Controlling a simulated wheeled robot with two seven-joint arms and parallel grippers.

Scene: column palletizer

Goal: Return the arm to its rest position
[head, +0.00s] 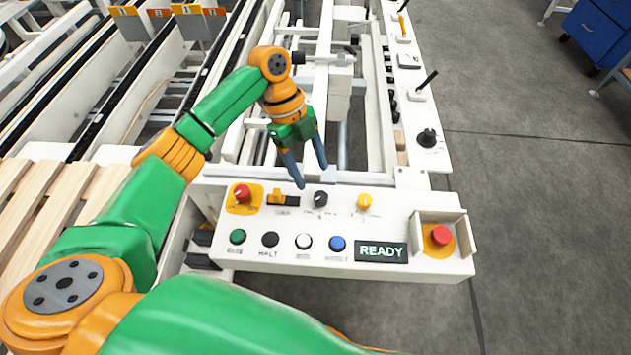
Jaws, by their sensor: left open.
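My left arm comes in from the left, green and orange. Its gripper (311,176) is open and empty, with two dark blue-grey fingers pointing down. The fingertips show over the back edge of the white control panel (300,262), near a black knob (320,198) and an orange switch (283,198); I cannot tell whether they touch it. The panel also carries a yellow knob (364,201), a red button (242,193) on yellow, and a row of green, black, white and blue buttons. Its display (381,252) reads READY. My right gripper is not in view.
A red emergency button (440,236) sits between white guards at the panel's right. Black levers (427,80) and a black knob (427,138) stand on the side rail. Wooden slats (60,205) lie at left. Grey floor at right is open, with a blue cabinet (595,35) beyond.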

